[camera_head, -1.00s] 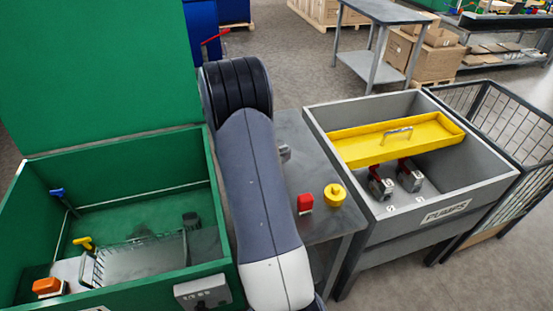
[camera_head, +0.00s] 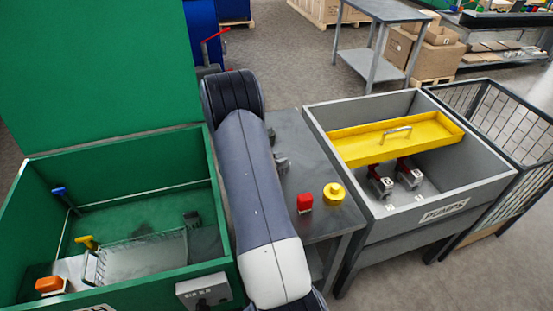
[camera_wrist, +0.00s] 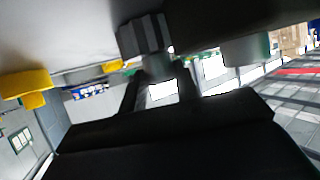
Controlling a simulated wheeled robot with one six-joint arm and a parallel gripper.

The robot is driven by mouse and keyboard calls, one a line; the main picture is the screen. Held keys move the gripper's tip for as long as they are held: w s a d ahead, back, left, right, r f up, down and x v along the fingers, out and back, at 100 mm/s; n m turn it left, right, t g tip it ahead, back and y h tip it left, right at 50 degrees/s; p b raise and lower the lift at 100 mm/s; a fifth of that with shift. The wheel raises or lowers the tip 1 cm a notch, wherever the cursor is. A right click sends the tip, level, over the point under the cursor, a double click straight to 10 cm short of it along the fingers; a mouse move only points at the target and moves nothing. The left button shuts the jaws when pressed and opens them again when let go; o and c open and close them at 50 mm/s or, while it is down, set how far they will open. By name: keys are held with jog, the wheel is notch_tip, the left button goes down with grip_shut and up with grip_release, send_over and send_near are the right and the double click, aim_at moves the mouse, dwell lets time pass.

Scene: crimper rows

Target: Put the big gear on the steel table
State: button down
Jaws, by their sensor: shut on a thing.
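In the wrist view a grey ribbed piece, which looks like the big gear (camera_wrist: 146,34), sits at the tips of my gripper (camera_wrist: 160,84). My dark fingers are shut on its narrower grey end. The wrist picture looks upside down, with a pale surface along its top close to the gear; I cannot tell whether they touch. In the head view the steel table (camera_head: 318,229) stands between the green bin and the grey pump bin. My arm hides my gripper and part of the table there. A small grey shape (camera_head: 281,162) shows beside my arm; I cannot tell what it is.
A red block (camera_head: 304,202) and a yellow knobbed piece (camera_head: 334,194) stand on the table. The green bin (camera_head: 115,180) is at left. The grey pump bin (camera_head: 425,212) with a yellow tray (camera_head: 395,138) is at right, a wire cage (camera_head: 500,120) beyond it.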

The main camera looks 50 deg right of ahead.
jog(key=shift+f, duration=0.15)
jog(key=c, duration=1.1)
grip_release()
jog(key=shift+o, duration=0.2)
jog(key=shift+r+p, duration=0.35)
jog(key=b+v, duration=0.4)
jog(key=v, duration=0.7)
jog(key=shift+a, duration=0.45)
jog(key=shift+s, duration=0.15)
